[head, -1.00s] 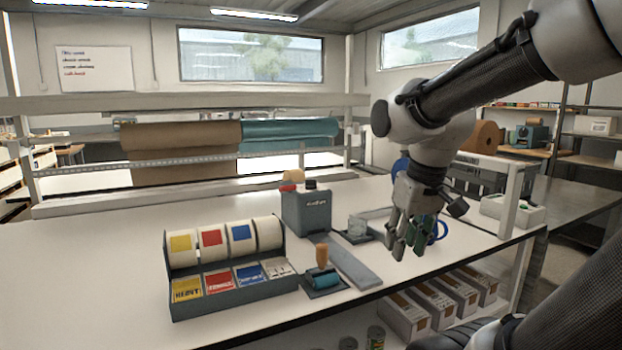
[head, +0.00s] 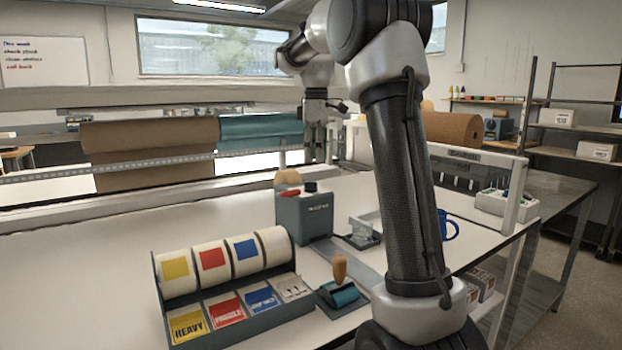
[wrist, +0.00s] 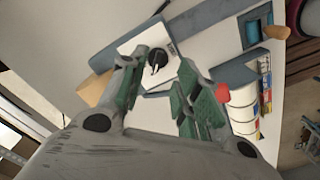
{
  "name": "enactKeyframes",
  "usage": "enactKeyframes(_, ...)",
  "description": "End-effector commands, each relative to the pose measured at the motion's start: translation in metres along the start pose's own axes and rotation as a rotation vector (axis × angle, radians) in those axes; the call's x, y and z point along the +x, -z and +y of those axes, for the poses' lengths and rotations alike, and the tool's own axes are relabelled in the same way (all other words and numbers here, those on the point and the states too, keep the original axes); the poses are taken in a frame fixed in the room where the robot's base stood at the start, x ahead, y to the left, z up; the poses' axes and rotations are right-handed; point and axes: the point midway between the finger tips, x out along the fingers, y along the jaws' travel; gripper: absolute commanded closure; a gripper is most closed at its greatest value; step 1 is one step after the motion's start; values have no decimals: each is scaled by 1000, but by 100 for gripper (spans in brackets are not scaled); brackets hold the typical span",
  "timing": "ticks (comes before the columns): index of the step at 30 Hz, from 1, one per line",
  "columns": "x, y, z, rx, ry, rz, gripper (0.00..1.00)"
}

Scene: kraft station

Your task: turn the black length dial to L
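The grey dispenser box (head: 305,218) stands on the white bench with the black length dial (head: 311,187) on its top. In the wrist view the black dial (wrist: 158,60) sits on a white plate (wrist: 163,47), with a pale pointer mark; the lettering there is too small to read. My gripper (head: 322,150) hangs pointing down above and behind the box. In the wrist view my gripper (wrist: 168,72) has its green-padded fingers apart and empty, with the dial seen between and beyond their tips. I see no contact with the dial.
A red part (head: 290,194) is on the box top near the dial. A label roll rack (head: 240,322) stands front left, and a wooden-handled roller (head: 340,285) beside it. A blue mug (head: 447,228) is at right. The left bench is clear.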

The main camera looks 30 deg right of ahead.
Motion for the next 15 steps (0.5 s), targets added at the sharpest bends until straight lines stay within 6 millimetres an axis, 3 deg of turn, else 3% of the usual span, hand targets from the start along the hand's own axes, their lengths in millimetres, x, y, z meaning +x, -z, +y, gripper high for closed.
enactKeyframes(9,49,0,-1,-5,2,-1,68)
enactKeyframes(15,71,0,0,-4,0,0,68)
